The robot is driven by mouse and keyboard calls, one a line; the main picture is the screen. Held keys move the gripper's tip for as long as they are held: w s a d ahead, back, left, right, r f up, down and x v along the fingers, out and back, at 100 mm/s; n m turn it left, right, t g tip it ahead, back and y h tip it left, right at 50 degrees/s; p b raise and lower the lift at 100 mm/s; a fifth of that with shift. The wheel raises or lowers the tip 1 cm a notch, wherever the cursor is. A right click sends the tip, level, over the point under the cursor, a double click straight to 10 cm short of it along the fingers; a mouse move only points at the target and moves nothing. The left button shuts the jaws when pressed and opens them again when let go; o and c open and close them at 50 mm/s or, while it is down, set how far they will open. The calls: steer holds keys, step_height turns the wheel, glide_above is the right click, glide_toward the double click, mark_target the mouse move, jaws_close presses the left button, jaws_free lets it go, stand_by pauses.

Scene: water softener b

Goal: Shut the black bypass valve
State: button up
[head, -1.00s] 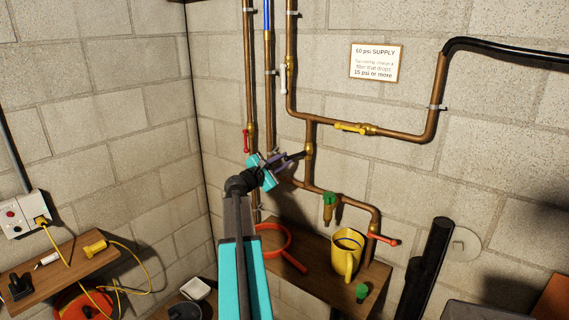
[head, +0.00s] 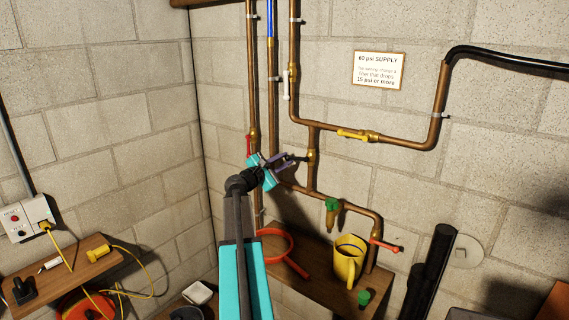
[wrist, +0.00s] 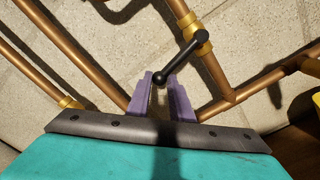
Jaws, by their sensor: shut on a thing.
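The black bypass valve lever (wrist: 182,57) has a round knob at its end and sits on a brass valve body (wrist: 192,30) on a copper pipe. In the wrist view the lever stands out roughly crosswise to that pipe. The brass body also shows in the head view (head: 311,157), on the short vertical pipe. My gripper (wrist: 162,88) has purple fingers, one on each side of the lever's knob end, and is shut on it. In the head view my gripper (head: 284,163) is just left of the valve, partly hiding the lever.
A yellow-handled valve (head: 353,135) is to the right, a red-handled one (head: 385,245) below right. A white lever (head: 286,84) hangs above. A wooden shelf (head: 325,272) below holds a yellow jug (head: 348,262) and an orange ring wrench (head: 288,262). Copper pipes stand close to my gripper.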

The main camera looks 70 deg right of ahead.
steer(key=shift+r, duration=0.65)
steer(key=o, duration=0.9)
steer(key=shift+a, duration=0.15)
steer(key=shift+w+a+f, duration=0.15)
steer(key=shift+w+a, duration=0.05)
steer(key=shift+a, duration=0.3)
steer(key=shift+b+v, duration=2.05)
steer(key=shift+v, duration=4.2)
